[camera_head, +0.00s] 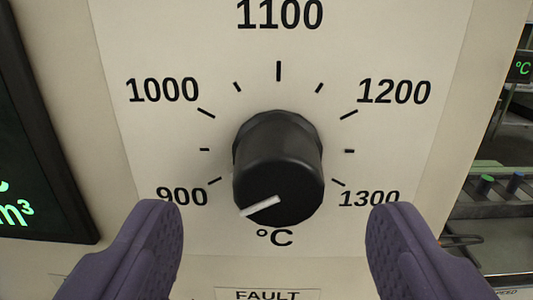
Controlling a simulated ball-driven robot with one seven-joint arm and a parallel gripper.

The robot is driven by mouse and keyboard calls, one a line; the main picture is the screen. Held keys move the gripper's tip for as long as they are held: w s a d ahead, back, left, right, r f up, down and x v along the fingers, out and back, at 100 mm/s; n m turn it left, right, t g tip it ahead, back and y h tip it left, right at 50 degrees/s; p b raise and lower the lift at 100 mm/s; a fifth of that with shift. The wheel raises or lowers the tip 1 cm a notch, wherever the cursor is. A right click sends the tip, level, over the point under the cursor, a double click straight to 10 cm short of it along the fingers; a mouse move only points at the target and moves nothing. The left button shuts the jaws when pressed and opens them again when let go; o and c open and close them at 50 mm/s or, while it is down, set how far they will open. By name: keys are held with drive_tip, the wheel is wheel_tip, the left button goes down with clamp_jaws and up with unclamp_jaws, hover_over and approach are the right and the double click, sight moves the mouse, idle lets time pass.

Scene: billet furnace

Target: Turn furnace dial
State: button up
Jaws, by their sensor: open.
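The furnace dial (278,165) is a black round knob at the middle of the head camera view. Its white pointer line points to the lower left, a little below the 900 mark. The scale around it runs from 900 at the left over 1100 at the top to 1300 at the right, with °C below. My gripper (273,225) is open, with one purple padded finger at the lower left and one at the lower right. The dial lies between and above the fingers in the picture. Neither finger appears to touch it.
A dark display (40,150) with green characters stands at the left edge. A label reading FAULT (267,294) is cut off at the bottom. At the right, past the panel edge, show a small °C display (522,68) and grey equipment (495,205). The panel around the dial is flat.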

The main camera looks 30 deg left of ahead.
sight(279, 199)
drive_tip(key=shift+x, duration=1.8)
drive_tip(key=shift+d, duration=0.1)
drive_tip(key=c, duration=1.1)
drive_tip(key=shift+o, duration=0.2)
